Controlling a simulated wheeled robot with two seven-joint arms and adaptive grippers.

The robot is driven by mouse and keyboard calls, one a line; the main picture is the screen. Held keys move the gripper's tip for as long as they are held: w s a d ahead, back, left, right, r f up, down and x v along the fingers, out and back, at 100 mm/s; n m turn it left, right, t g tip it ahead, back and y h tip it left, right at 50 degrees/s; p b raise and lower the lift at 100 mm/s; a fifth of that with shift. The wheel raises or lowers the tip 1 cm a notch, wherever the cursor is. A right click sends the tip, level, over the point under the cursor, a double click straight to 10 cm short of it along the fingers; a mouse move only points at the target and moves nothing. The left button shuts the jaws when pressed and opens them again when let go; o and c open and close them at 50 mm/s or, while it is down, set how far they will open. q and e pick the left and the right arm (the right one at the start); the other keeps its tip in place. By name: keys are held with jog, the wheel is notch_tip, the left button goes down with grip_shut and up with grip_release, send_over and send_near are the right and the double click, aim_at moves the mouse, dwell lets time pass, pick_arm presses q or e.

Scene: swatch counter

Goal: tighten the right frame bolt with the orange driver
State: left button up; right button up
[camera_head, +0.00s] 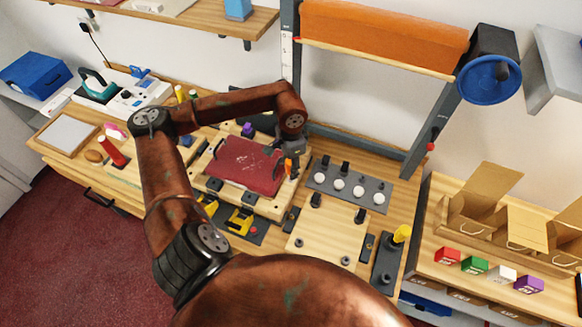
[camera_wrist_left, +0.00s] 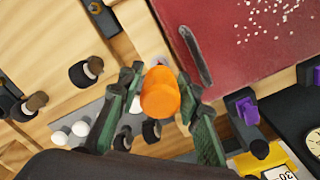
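The orange driver (camera_head: 288,166) stands at the right edge of the wooden frame block that carries a red panel (camera_head: 246,166). In the left wrist view its orange handle (camera_wrist_left: 160,93) is seen nearly end-on. My left gripper (camera_head: 293,152) is over it; its fingers (camera_wrist_left: 161,98) close on the handle from both sides. The driver's shaft and tip are hidden under the handle. The right frame bolt is not clearly visible; a small pale round spot shows just behind the handle. The red panel (camera_wrist_left: 240,40) lies beside it. My right gripper is out of view.
A grey rack with white knobs (camera_head: 339,183) and a light wooden plate with dark posts (camera_head: 325,235) are to the right. A yellow-handled tool (camera_head: 401,234) stands in a dark holder. Uprights carry an orange roll (camera_head: 385,35) behind.

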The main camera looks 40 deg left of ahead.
pick_arm(q)
jog(key=shift+f+n+b, duration=0.1)
jog(key=shift+n+b, duration=0.2)
jog(key=shift+n, duration=0.7)
jog(key=n, duration=0.4)
jog(key=shift+b, duration=0.4)
jog(key=n, duration=0.4)
jog(key=shift+b, duration=0.3)
jog(key=n, duration=0.3)
jog(key=shift+n, duration=0.4)
jog(key=shift+d+n, duration=0.1)
jog(key=shift+n, duration=0.5)
